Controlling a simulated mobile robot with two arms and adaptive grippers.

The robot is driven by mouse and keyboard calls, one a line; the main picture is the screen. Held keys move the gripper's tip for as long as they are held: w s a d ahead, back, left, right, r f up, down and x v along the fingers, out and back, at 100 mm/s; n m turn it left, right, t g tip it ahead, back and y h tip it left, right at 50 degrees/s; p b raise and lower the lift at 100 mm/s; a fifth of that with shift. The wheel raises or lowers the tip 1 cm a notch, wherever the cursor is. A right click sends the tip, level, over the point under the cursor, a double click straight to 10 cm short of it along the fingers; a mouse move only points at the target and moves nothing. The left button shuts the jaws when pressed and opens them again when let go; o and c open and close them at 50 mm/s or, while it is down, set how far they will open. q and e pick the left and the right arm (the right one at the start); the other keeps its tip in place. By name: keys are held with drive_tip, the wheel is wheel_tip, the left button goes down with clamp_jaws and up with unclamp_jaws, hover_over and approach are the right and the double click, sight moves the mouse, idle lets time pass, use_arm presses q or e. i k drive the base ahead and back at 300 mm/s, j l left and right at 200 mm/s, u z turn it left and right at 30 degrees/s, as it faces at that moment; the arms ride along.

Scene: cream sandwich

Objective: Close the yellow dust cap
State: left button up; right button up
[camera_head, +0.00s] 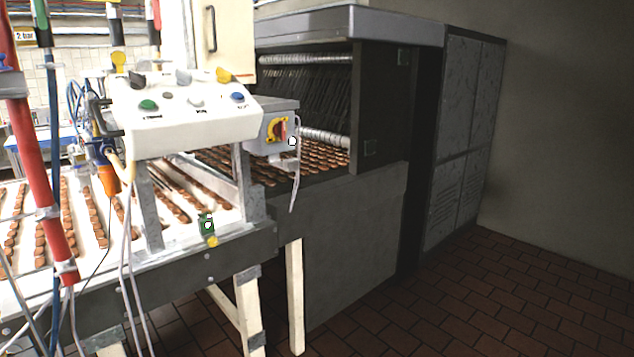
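Several small yellow parts show, and I cannot tell for sure which one is the dust cap. A yellow cap-like piece (223,75) stands up at the back right edge of the white control panel (190,118). Another yellow piece (118,60) stands at the panel's back left. A round yellow piece (212,241) hangs just below a small green part (207,224) on the conveyor's side. A yellow plate with a red rotary switch (277,130) is on a grey box. Whether any cap is open is too small to tell. Neither of my grippers is in view.
The conveyor carries rows of brown biscuits (96,215) into a dark machine (330,90). A red pole (30,150) and hanging cables stand at the left. Grey cabinets (462,130) stand behind. The brown tiled floor (480,300) is clear at the right.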

sight(118, 57)
drive_tip(key=j+u, duration=0.4)
drive_tip(key=j, duration=1.15)
drive_tip(key=i+u, duration=0.15)
drive_tip(key=u, duration=0.3)
drive_tip(key=i+l+u, duration=0.15)
drive_tip(key=u, duration=0.3)
